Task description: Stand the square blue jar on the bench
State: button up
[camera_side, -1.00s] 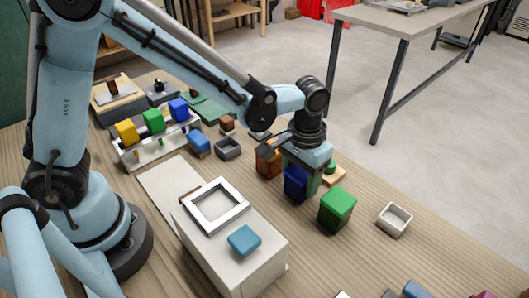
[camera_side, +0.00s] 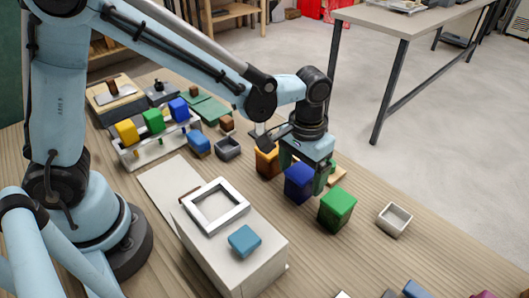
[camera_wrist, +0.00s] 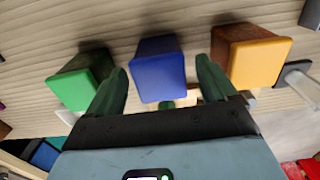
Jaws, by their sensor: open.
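The square blue jar (camera_side: 299,184) stands upright on the wooden bench, between a green jar (camera_side: 337,208) and an amber jar (camera_side: 267,162). My gripper (camera_side: 305,168) is open just above and behind the blue jar in the side view and hides part of its back. In the wrist view the blue jar (camera_wrist: 158,72) lies ahead between my two spread green fingers (camera_wrist: 162,68), with a gap on each side. The jar looks clear of the fingers.
In the wrist view the green jar (camera_wrist: 80,82) and amber jar (camera_wrist: 250,58) flank the fingers closely. A small grey open box (camera_side: 394,220) stands to the right. A white block with a square frame (camera_side: 216,206) and a teal lid (camera_side: 244,240) stands in front.

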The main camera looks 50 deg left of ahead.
aim_at(298, 170)
notch_tip(298, 170, up, 10)
jog(key=shift+f, duration=0.1)
jog(key=s+a+t, duration=0.3)
jog(key=a, duration=0.4)
jog(key=s+a+t, duration=0.4)
jog(key=a, duration=0.3)
jog(key=shift+s+a, duration=0.25)
